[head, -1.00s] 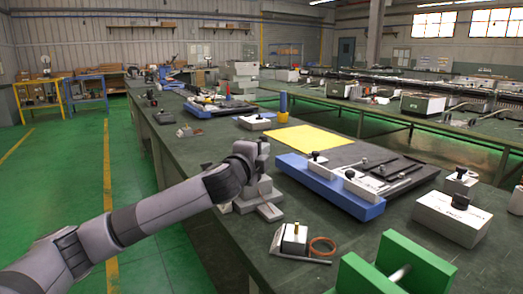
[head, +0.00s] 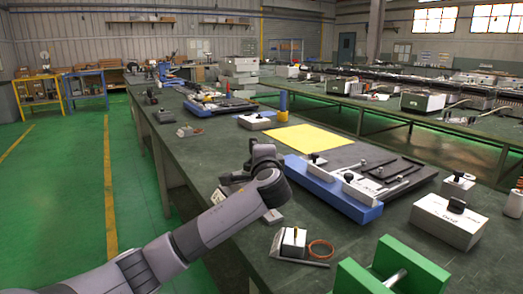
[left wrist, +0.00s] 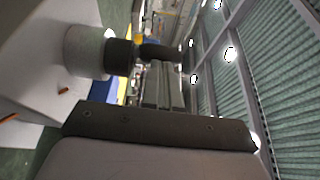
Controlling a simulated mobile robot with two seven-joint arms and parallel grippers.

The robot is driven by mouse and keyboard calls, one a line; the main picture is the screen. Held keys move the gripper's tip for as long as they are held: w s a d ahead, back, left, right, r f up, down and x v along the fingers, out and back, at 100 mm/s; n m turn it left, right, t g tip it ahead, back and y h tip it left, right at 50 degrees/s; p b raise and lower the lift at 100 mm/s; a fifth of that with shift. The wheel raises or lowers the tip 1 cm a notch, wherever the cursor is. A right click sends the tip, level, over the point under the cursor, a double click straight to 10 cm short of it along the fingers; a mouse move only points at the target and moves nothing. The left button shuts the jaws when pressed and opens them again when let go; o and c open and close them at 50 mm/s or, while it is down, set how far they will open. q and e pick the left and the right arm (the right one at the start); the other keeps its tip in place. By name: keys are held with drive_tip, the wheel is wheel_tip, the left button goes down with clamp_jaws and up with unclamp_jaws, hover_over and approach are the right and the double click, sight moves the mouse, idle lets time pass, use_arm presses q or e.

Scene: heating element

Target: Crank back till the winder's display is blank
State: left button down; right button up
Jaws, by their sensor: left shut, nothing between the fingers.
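The winder (head: 272,215) seems to be the pale grey device at the near left edge of the bench, mostly hidden behind my left arm in the head view. Its display cannot be made out. In the left wrist view, a pale housing (left wrist: 40,60) with a dark round shaft or knob (left wrist: 122,55) is very close; I cannot tell whether this is the crank. My left gripper (head: 250,168) is at the winder, shut and holding nothing. Its fingertips are hard to make out, and contact with the crank cannot be told. My right gripper is out of view.
A white block with a black knob (head: 291,240) and a copper ring (head: 321,248) lie just in front. A blue-edged fixture (head: 330,190), a white box (head: 448,222) and a green frame (head: 410,262) stand to the right. A yellow sheet (head: 293,138) lies behind.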

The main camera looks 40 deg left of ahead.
use_arm(q)
drive_tip(key=n+g+y, duration=0.2)
drive_tip(key=a+n+g+y+p, duration=0.1)
drive_tip(key=n+g, duration=0.1)
drive_tip(key=g, duration=0.1)
drive_tip(key=shift+w+a+y, duration=0.1)
drive_tip(key=shift+a+y, duration=0.05)
drive_tip(key=shift+y, duration=0.25)
drive_tip(key=shift+a+r, duration=0.15)
drive_tip(key=shift+a, duration=0.1)
